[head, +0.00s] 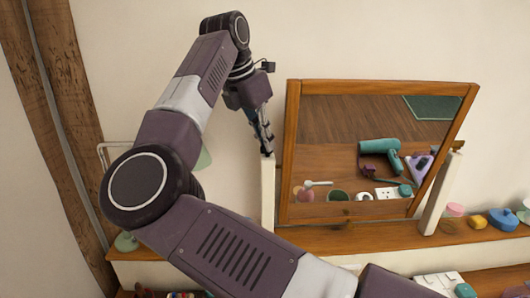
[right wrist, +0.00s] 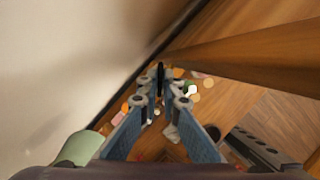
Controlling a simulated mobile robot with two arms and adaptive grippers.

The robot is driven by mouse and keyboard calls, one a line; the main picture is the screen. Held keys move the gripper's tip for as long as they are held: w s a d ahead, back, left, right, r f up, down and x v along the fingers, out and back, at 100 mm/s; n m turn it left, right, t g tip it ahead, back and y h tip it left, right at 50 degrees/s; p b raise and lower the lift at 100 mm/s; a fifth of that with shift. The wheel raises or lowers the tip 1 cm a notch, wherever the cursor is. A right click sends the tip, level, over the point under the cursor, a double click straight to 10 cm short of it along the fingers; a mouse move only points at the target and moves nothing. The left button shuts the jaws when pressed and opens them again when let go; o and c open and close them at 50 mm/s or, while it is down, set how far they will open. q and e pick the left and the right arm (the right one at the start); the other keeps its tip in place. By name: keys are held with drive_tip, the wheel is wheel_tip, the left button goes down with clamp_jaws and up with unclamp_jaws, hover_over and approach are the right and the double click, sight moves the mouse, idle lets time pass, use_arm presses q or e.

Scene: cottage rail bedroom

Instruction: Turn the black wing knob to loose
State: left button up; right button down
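The mirror (head: 380,150) stands in a wooden frame between two pale posts on the wooden shelf. My right gripper (head: 266,145) points down at the top of the left post (head: 268,195). In the right wrist view its two blue-grey fingers close in toward each other, with a thin black piece, the wing knob (right wrist: 160,72), between the tips. The fingers look shut on it. In the head view the gripper hides this knob. A dark brown knob (head: 457,145) tops the right post. My left gripper is not in view.
A yellow piece (head: 479,222), a blue case (head: 502,219) and a pink pot (head: 455,209) sit on the shelf right of the mirror. A white power strip (head: 438,284) lies below. The mirror reflects a teal hair dryer. The wall is close behind.

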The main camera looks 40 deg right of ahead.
drive_tip(key=n+t+b, duration=0.1)
drive_tip(key=n+b, duration=0.1)
drive_tip(key=n, duration=0.1)
drive_tip(key=shift+s+d+n+b, duration=0.1)
drive_tip(key=shift+n+b, duration=0.2)
drive_tip(key=shift+b, duration=0.1)
drive_tip(key=shift+r+n+t+b, duration=0.15)
drive_tip(key=shift+n+t+b, duration=0.15)
drive_tip(key=shift+n+t, duration=0.15)
drive_tip(key=c, duration=2.2)
unclamp_jaws()
drive_tip(key=shift+o, duration=0.2)
drive_tip(key=v, duration=1.2)
drive_tip(key=shift+d, duration=0.1)
